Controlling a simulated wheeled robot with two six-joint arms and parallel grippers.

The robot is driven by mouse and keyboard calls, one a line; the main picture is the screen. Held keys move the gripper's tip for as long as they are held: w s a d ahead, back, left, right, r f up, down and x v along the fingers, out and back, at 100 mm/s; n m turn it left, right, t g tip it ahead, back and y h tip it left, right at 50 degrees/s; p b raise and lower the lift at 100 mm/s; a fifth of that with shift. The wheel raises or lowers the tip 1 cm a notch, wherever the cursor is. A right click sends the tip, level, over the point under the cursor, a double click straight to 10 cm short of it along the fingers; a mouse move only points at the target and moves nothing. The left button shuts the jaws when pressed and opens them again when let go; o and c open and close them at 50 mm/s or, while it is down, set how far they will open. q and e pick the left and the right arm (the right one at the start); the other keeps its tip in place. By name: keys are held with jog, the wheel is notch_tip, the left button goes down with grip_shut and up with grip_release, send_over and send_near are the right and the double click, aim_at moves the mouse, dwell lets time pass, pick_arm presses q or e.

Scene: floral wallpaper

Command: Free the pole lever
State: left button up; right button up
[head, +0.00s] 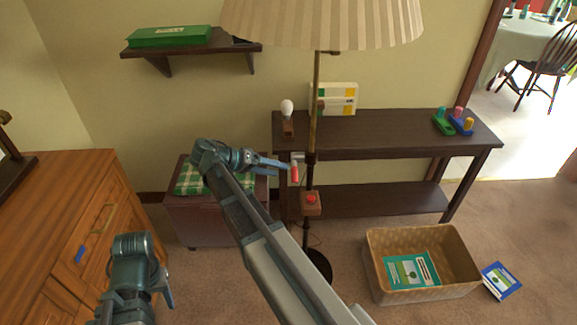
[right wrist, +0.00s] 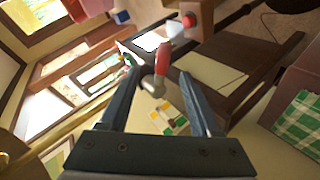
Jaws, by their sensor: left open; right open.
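The floor lamp's dark pole (head: 311,170) stands in front of the dark shelf table. A small lever with a red handle (head: 295,173) hangs on the pole's left side, below a pale fitting. A wooden block with a red button (head: 311,198) sits lower on the pole. My right gripper (head: 286,163) is open just left of the lever. In the right wrist view, the red lever handle (right wrist: 162,58) shows between the spread fingers, with a grey knob at its end; whether they touch is unclear. My left gripper (head: 168,292) is open and empty at lower left, beside the cabinet.
The dark table (head: 400,125) behind the pole holds a bulb on a block, a white box and coloured pegs. A basket (head: 385,290) with a green book stands on the floor at right, a blue book beside it. A wooden cabinet (head: 60,210) fills the left.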

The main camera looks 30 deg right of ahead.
jog(key=p+v, duration=0.2)
jog(key=v, duration=0.4)
jog(key=shift+a, duration=0.1)
jog(key=s+a+f+n+t+y, duration=0.1)
jog(key=s+a+f+n+y, duration=0.25)
jog(key=s+a, duration=0.4)
jog(key=s+a+f+n+t+y, duration=0.1)
jog(key=s+a+f+n+y, duration=0.3)
jog(key=a, duration=0.6)
jog(key=s+a+f+n+t+y, duration=0.1)
jog(key=s+a+f+n+y, duration=0.2)
jog(key=s+a+n, duration=0.45)
notch_tip(320, 180, up, 15)
jog(key=w+m+p, duration=0.2)
jog(key=p, duration=1.3)
jog(key=shift+w+a+r+p, duration=0.15)
jog(key=shift+w+a+p, duration=0.25)
jog(key=shift+a, duration=0.1)
